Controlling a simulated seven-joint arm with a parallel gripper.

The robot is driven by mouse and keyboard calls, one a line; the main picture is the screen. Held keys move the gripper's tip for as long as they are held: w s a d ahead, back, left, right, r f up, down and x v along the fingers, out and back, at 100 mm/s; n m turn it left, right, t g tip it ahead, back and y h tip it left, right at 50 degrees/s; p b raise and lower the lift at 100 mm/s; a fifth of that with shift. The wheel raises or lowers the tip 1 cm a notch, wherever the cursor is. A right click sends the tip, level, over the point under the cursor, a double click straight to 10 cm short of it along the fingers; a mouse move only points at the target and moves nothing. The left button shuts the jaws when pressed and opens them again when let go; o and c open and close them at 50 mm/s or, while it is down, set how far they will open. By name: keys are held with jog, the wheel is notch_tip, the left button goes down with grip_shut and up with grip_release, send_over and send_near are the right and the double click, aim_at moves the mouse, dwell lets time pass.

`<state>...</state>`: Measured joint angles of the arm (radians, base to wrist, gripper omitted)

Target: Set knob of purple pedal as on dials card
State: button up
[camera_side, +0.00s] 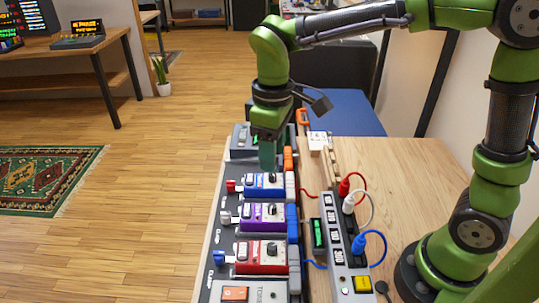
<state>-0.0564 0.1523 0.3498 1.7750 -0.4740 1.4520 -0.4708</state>
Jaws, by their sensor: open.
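The purple pedal (252,223) sits on the dark pedalboard, between the blue pedal (254,191) behind it and the red pedal (250,268) in front. Its dark knob (272,211) stands on its top face; the pointer is too small to read. My gripper (268,168) points down above the far edge of the blue pedal, behind the purple pedal and apart from its knob. It is open, with nothing visible between its fingers. A small white card-like piece (318,140) stands at the back of the table; I cannot tell whether it is the dials card, and no marks are readable.
A grey switch strip (339,250) with red, white and blue cables stands right of the pedalboard. Plugs stick out left of the pedals. A grey pedal (235,291) is at the front. Bare wood table (415,180) lies to the right.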

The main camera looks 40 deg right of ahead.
aim_at(272, 206)
notch_tip(272, 206, down, 14)
jog(key=shift+f, duration=0.1)
dwell(0.4)
grip_shut()
